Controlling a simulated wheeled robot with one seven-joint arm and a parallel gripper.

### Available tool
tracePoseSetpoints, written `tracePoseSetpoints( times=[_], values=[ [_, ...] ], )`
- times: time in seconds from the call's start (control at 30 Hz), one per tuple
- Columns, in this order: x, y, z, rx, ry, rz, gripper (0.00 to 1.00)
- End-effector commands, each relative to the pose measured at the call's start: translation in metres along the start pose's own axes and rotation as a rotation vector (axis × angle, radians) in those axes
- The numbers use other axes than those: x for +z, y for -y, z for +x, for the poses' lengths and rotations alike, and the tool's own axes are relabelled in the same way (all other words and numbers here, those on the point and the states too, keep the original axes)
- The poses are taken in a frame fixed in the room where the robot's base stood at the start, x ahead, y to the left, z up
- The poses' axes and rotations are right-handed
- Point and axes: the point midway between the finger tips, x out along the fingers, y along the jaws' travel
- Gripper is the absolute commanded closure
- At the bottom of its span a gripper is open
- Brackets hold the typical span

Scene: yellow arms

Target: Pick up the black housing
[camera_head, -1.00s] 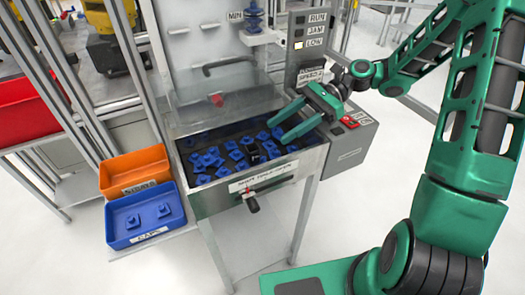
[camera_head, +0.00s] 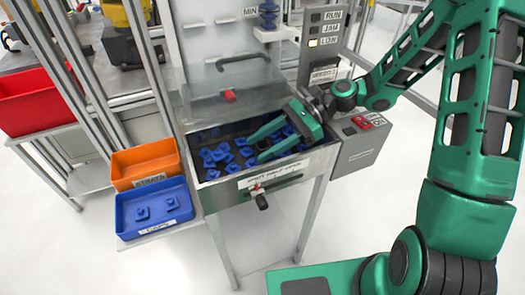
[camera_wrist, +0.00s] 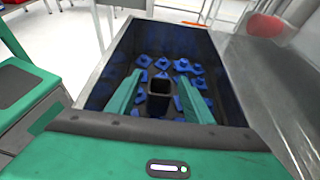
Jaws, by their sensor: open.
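The black housing (camera_wrist: 159,97) is a small dark square part with an open top. In the wrist view it sits in the bin among blue parts, between the two fingers of my gripper (camera_wrist: 160,100). My gripper is open, with one green finger on each side of the housing; I cannot tell whether either finger touches it. In the head view my gripper (camera_head: 255,146) reaches down into the metal bin (camera_head: 235,192) from the right, and the housing is hidden there behind the fingers and parts.
Several blue parts (camera_head: 215,155) lie around in the bin. The bin's metal walls stand close around my gripper. An orange tray (camera_head: 145,165) and a blue tray (camera_head: 154,208) stand to the left. A control box with a red switch (camera_head: 369,120) stands to the right.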

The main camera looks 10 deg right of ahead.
Motion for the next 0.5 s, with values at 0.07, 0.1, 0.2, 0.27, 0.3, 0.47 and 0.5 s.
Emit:
tracePoseSetpoints(
  times=[0.07, 0.1, 0.2, 0.27, 0.3, 0.47, 0.5],
  values=[
    [-0.0003, 0.0002, 0.0013, -0.001, 0.0, 0.0, 0.53],
    [-0.0003, 0.0003, 0.0013, -0.001, -0.001, 0.0, 0.53],
    [-0.0002, 0.0002, 0.0011, -0.001, 0.0, 0.0, 0.53],
    [-0.0002, 0.0002, 0.001, -0.001, 0.0, 0.0, 0.63],
    [-0.0002, 0.0002, 0.001, -0.001, 0.0, 0.0, 0.72],
    [-0.0001, 0.0002, 0.0008, -0.001, 0.0, 0.0, 0.94],
    [-0.0001, 0.0002, 0.0008, -0.001, 0.0, 0.0, 0.94]
  ],
)
